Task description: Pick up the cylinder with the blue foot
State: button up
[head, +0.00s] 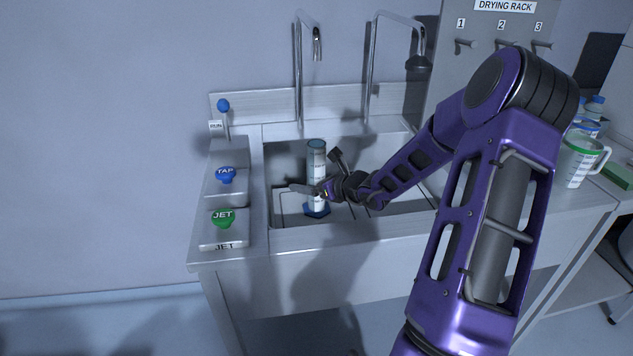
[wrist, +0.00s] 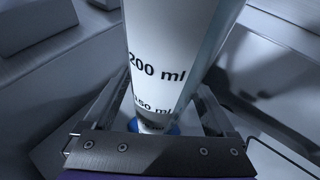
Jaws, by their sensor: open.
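The cylinder (head: 317,160) with a blue foot (head: 316,211) stands upright in the sink in the head view. It is clear with dark volume marks. In the wrist view the cylinder (wrist: 172,60) fills the middle, marked "200 ml", with a bit of the blue foot showing below. My gripper (head: 309,190) is open at the cylinder's lower half, and its fingers (wrist: 162,112) reach along both sides of it. I cannot tell whether either finger touches the cylinder. Part of the cylinder's lower body is hidden behind my gripper in the head view.
The sink (head: 385,214) has raised walls around the cylinder. Two tall faucets (head: 299,70) stand behind it. TAP (head: 226,175) and JET (head: 223,218) buttons are on the left. A drying rack (head: 462,75) is at the back right. A jug (head: 577,160) stands right of my arm.

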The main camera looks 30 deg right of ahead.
grip_shut()
dwell(0.4)
